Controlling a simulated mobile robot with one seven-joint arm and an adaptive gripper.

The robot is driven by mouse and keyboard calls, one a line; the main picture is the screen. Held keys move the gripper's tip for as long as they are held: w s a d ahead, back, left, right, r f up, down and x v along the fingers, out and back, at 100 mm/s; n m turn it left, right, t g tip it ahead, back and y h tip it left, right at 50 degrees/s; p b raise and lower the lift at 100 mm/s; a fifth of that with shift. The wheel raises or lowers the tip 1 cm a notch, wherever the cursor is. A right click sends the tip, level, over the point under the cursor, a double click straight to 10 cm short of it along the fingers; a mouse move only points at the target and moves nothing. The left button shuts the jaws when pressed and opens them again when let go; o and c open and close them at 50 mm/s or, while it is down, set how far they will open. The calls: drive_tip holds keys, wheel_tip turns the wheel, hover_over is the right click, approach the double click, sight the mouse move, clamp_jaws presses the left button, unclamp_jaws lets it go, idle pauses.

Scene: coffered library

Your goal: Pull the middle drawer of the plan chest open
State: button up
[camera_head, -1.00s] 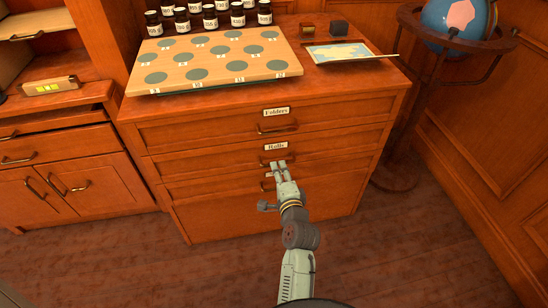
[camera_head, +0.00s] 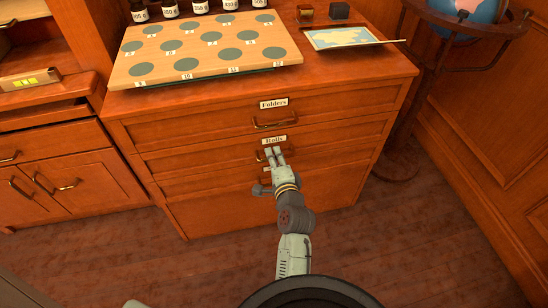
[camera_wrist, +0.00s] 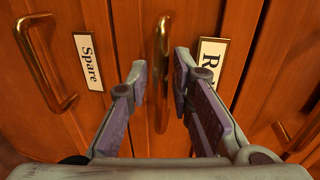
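The plan chest (camera_head: 190,126) stands in front of me with its drawers shut. Its middle drawer carries the label "Rolls" (camera_head: 274,140) and a brass handle (camera_wrist: 161,70). My gripper (camera_head: 274,152) is at that handle, and its fingers hide part of it in the head view. In the wrist view, turned sideways, my gripper (camera_wrist: 160,68) is open with one finger on each side of the handle. A gap shows between the fingers; I cannot tell whether either touches the handle. The "Spare" drawer's label (camera_wrist: 88,62) and handle (camera_wrist: 45,62) are to the left.
The "Folders" drawer handle (camera_head: 275,123) is above. On the chest top are a board with green discs (camera_head: 200,50), several bottles, a map tray (camera_head: 350,38) and two small blocks. A cabinet (camera_head: 75,165) stands left, a globe stand (camera_head: 455,40) right. Floor around my arm is clear.

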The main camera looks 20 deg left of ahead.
clamp_jaws()
idle(0.4)
